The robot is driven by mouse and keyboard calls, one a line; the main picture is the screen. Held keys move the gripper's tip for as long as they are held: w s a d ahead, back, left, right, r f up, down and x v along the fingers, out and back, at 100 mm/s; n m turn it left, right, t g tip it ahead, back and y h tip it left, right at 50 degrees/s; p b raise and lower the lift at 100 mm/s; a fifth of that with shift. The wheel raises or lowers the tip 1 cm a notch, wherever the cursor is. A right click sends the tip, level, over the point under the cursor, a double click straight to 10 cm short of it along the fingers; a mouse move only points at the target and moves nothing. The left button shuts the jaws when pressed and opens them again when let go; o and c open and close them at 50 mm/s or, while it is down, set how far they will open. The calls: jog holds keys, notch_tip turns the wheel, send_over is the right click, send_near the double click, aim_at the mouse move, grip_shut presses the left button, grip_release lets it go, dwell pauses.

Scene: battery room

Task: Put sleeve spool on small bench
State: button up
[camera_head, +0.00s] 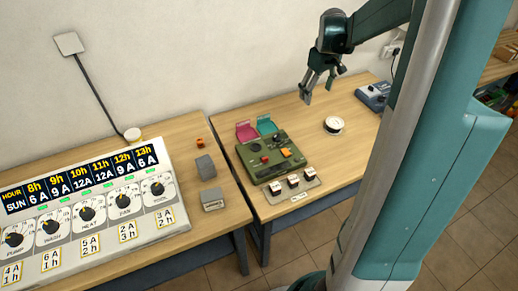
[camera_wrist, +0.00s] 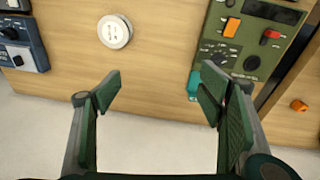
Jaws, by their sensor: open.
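The likely sleeve spool is a small white round piece (camera_head: 334,125) with a dark band, on the right wooden bench (camera_head: 345,165). In the wrist view the spool (camera_wrist: 114,31) shows from above as a white disc with dark marks on its top, beyond the fingertips and left of centre. My gripper (camera_head: 317,91) is open and empty, above the back of this bench, up and left of the spool in the head view. In the wrist view my gripper (camera_wrist: 158,88) has its fingers wide apart over the bench's wall-side edge. Which bench is the small one, I cannot tell.
A green control box (camera_head: 271,156) with pink and teal flaps stands left of the spool. A blue-grey device (camera_head: 373,96) stands right of it. A left bench (camera_head: 222,225) carries a large dial panel (camera_head: 85,213) and grey blocks (camera_head: 206,167). Bare wood surrounds the spool.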

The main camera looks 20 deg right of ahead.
jog(key=s+a+r+t, duration=0.1)
jog(key=s+a+r, duration=0.2)
jog(key=a, duration=0.4)
jog(key=s+a+r+t, duration=0.1)
jog(key=s+a+r, duration=0.2)
jog(key=a, duration=0.4)
jog(key=s+a+r+t, duration=0.1)
jog(key=s+a+r, duration=0.2)
jog(key=a, duration=0.5)
jog(key=s+a+f+m+t, duration=0.1)
jog(key=s+a+t, duration=0.1)
jog(key=s+a, duration=1.3)
jog(key=shift+s+a+f+t+y, duration=0.15)
jog(key=shift+t+y, duration=0.25)
